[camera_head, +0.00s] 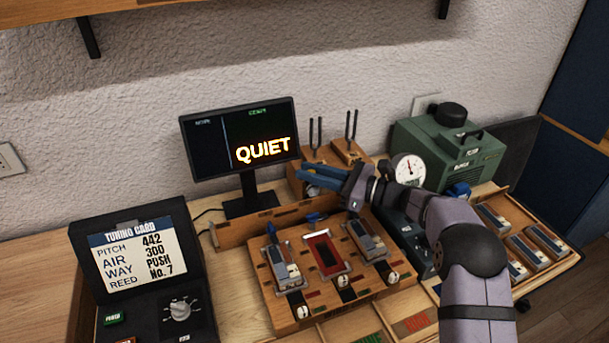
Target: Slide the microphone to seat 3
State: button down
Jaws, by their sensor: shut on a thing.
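My gripper (308,176) reaches left in front of the tuning forks, behind the wooden board. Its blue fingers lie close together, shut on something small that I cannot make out. I cannot pick out the microphone for certain. Small blue pieces (286,218) stand by the long slotted wooden rail (235,231), behind the board. The board (268,293) carries three places in a row: a grey block at the left (285,270), a red-framed piece in the middle (324,254) and a grey block at the right (367,240). I see no seat numbers. My arm hides the rail's right end.
A monitor (240,138) reading "QUIET" stands behind the rail. Two tuning forks (352,130) rise behind my gripper. A round gauge (408,169) and green machine (455,152) stand to the right. A tuning card (138,255) and black dial box are at left. A tray of blocks (545,262) lies right.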

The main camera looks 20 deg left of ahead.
jog(key=c, duration=1.9)
grip_release()
jog(key=d+b, duration=0.2)
jog(key=d, duration=0.5)
jog(key=shift+d, duration=0.15)
